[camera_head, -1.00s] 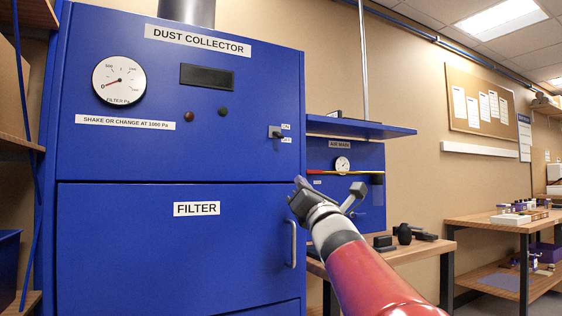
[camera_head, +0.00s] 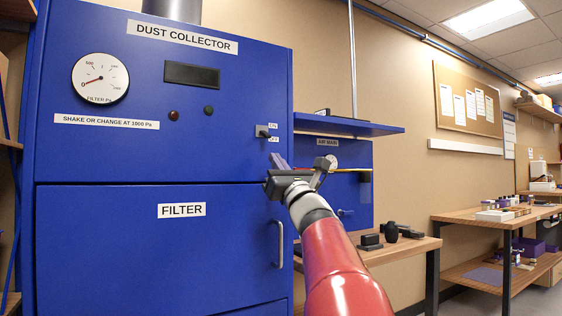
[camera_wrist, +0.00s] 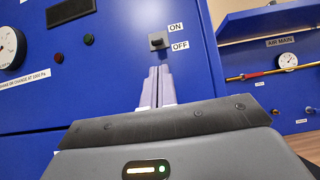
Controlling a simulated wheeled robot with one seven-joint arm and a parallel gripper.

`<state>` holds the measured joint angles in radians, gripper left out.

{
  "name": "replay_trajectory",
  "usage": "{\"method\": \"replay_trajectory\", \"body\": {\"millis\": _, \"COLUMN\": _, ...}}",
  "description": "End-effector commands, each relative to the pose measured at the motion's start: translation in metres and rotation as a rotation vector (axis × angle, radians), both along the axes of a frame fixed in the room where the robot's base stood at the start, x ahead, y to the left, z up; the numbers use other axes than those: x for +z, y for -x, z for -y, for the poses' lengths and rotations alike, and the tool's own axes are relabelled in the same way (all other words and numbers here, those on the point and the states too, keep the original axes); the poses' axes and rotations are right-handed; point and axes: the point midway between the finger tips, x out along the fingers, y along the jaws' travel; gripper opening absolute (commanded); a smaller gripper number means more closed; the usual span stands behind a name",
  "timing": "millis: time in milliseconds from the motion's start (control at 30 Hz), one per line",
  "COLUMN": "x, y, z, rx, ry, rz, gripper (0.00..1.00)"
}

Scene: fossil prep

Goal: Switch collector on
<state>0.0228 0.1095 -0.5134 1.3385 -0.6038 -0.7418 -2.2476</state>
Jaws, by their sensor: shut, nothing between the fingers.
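The blue dust collector (camera_head: 235,85) fills the left half of the head view. Its small toggle switch (camera_head: 264,133) sits on a grey plate at the right edge of the upper panel, between ON and OFF labels. The wrist view also shows the switch (camera_wrist: 158,41), with ON above and OFF below; the lever's exact position is too small to tell. My gripper (camera_head: 277,160) is shut and empty, its fingers pointing up just below the switch. In the wrist view the closed fingertips (camera_wrist: 158,72) appear a little below the switch plate; I cannot tell whether they touch the panel.
The filter gauge (camera_head: 100,78) reads near 0. A dark display (camera_head: 192,75), a red lamp (camera_head: 173,115) and a green lamp (camera_head: 208,110) look unlit. The filter door handle (camera_head: 280,244) sticks out below. A blue shelf (camera_head: 350,124) juts out right of the collector.

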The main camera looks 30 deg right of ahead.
Motion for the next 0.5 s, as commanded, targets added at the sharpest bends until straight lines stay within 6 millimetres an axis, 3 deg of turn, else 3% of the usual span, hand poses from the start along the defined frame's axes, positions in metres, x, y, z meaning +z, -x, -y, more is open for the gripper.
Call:
{"method": "replay_trajectory", "body": {"millis": 33, "x": 0.011, "y": -0.009, "z": 0.0, "rx": -0.001, "ry": 0.003, "rz": -0.002, "gripper": 0.0}}
{"method": "replay_trajectory", "body": {"millis": 200, "x": 0.027, "y": -0.03, "z": 0.0, "rx": -0.001, "ry": 0.0, "rz": -0.001, "gripper": 0.0}}
{"method": "replay_trajectory", "body": {"millis": 500, "x": 0.036, "y": -0.043, "z": -0.001, "rx": 0.0, "ry": 0.0, "rz": 0.0, "gripper": 0.0}}
